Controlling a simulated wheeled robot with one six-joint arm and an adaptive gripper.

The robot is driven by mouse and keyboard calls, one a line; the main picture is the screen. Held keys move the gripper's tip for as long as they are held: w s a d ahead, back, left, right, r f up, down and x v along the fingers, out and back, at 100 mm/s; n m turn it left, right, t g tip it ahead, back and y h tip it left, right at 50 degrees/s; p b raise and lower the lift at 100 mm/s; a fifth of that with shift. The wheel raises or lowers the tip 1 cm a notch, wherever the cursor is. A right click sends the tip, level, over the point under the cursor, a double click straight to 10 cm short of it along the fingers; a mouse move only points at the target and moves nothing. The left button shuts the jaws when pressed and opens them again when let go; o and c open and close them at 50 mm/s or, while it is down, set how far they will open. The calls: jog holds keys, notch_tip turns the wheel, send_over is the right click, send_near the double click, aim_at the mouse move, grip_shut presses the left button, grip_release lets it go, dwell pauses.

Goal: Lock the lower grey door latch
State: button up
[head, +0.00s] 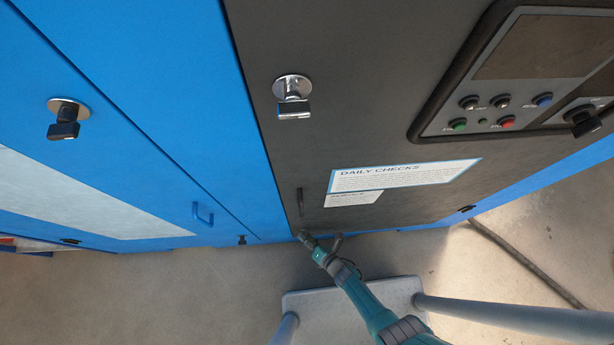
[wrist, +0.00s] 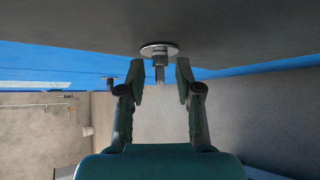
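The dark grey door (head: 330,120) fills the middle of the head view. Its lower latch, a round silver plate with a short handle, shows close up in the wrist view (wrist: 159,52). My gripper (wrist: 160,76) is open, with one finger on each side of the latch handle and visible gaps between. The handle points down in that view, away from the door face. In the head view my gripper (head: 305,237) is at the door's bottom edge, and the lower latch cannot be made out there. The upper grey door latch (head: 293,97) has a black-and-silver handle lying crosswise.
Blue doors (head: 160,80) stand to the left, with a latch (head: 65,119) and a loop handle (head: 203,214). Another latch (wrist: 108,82) shows left of my gripper in the wrist view. A control panel (head: 520,85) is at right. Bare floor (head: 180,295) lies below.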

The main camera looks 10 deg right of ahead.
grip_shut()
jog(key=shift+f, duration=0.15)
jog(key=shift+s+d+f, duration=0.1)
jog(key=shift+f, duration=0.05)
dwell(1.0)
grip_release()
jog(key=shift+r, duration=0.2)
